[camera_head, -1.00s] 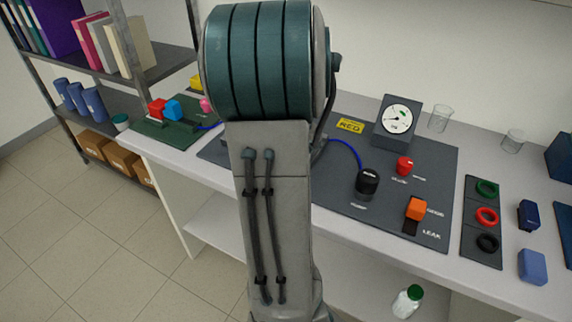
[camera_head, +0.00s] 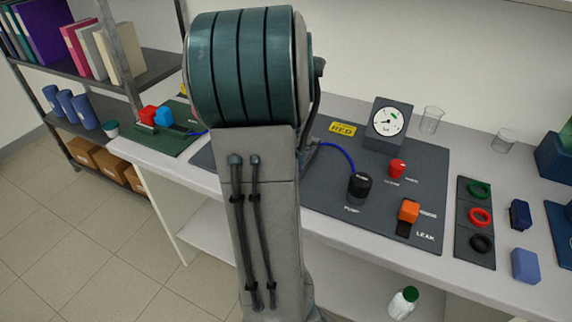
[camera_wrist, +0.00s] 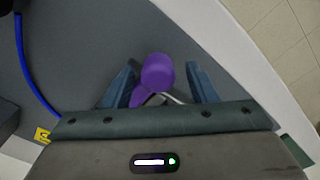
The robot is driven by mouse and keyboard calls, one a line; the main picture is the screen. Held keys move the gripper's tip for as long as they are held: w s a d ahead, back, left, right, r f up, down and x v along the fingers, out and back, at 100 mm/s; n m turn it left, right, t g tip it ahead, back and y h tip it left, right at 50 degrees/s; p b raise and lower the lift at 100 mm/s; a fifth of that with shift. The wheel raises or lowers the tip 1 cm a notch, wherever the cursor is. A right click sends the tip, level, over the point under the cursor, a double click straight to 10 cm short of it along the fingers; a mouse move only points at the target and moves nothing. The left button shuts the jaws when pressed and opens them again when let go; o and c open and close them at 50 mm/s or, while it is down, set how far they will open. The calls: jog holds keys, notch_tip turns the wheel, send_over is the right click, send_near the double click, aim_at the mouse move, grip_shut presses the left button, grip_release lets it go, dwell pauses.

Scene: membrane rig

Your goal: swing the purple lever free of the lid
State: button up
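The purple lever (camera_wrist: 157,72) shows in the wrist view, its rounded knob between the two fingers of my gripper (camera_wrist: 160,80). A purple arm runs from the knob down and left, partly behind the gripper body. The fingers stand apart, with a gap on each side of the knob, so my gripper is open and holds nothing. A thin pale metal piece (camera_wrist: 176,99) shows just below the knob. I cannot make out the lid; the gripper body covers that area. In the head view my own arm hides the lever and the gripper.
The dark panel (camera_head: 325,193) carries a gauge (camera_head: 388,122), a black pump knob (camera_head: 359,187), a red knob (camera_head: 397,168) and an orange leak switch (camera_head: 409,211). A blue tube (camera_wrist: 31,68) runs at the wrist view's left. A green board (camera_head: 165,146) lies at the left.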

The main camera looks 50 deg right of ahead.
notch_tip(320, 180, up, 14)
dwell(0.5)
jog(key=shift+f, duration=0.1)
dwell(0.4)
